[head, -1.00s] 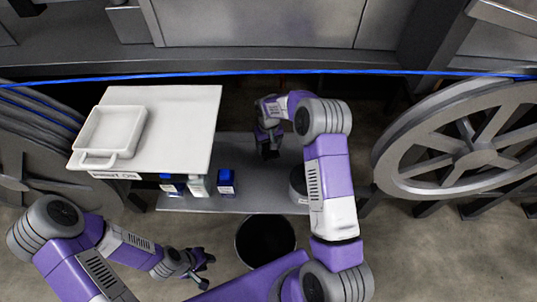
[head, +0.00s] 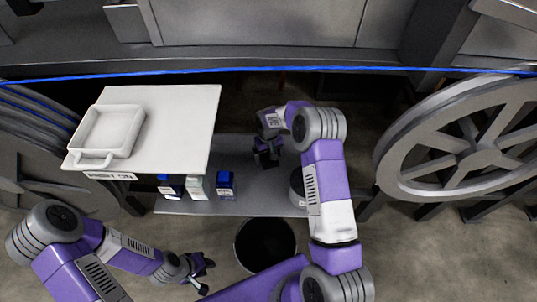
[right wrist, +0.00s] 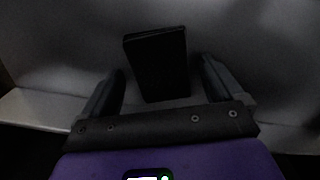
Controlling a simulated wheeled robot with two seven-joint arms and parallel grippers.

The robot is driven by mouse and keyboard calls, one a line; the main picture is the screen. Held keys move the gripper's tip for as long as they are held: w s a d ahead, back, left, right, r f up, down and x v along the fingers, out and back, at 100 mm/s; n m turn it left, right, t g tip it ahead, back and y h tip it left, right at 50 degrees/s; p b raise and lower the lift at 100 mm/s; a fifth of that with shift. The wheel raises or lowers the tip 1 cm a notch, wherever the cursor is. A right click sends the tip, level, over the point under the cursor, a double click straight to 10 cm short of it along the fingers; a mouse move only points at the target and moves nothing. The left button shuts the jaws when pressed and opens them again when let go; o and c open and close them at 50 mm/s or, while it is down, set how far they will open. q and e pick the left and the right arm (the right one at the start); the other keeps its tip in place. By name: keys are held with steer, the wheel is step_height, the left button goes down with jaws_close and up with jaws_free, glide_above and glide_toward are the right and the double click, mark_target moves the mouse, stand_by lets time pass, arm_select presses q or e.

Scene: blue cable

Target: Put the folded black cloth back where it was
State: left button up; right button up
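The folded black cloth (right wrist: 157,62) is a dark block shape in the right wrist view. It stands against the grey surface between the fingertips of my right gripper (right wrist: 160,75). The fingers are spread to either side of it, with a narrow gap showing on each side. In the head view my right gripper (head: 267,160) points down at the grey lower shelf (head: 240,205), and the cloth is hard to tell from the dark fingers. My left gripper (head: 204,273) is open and empty in front of the shelf at the lower left.
A white upper board (head: 190,110) carries a white handled tray (head: 108,128). Small blue-topped boxes (head: 226,188) stand on the lower shelf's left part. A round dark container (head: 298,185) is at its right. A black bin (head: 265,243) stands below. A blue cable (head: 300,69) runs across behind.

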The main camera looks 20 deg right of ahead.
mark_target(268, 156)
steer(key=shift+r, duration=0.35)
step_height(268, 156, up, 7)
steer(key=p, duration=0.2)
steer(key=shift+r+p, duration=0.1)
steer(key=shift+p, duration=0.3)
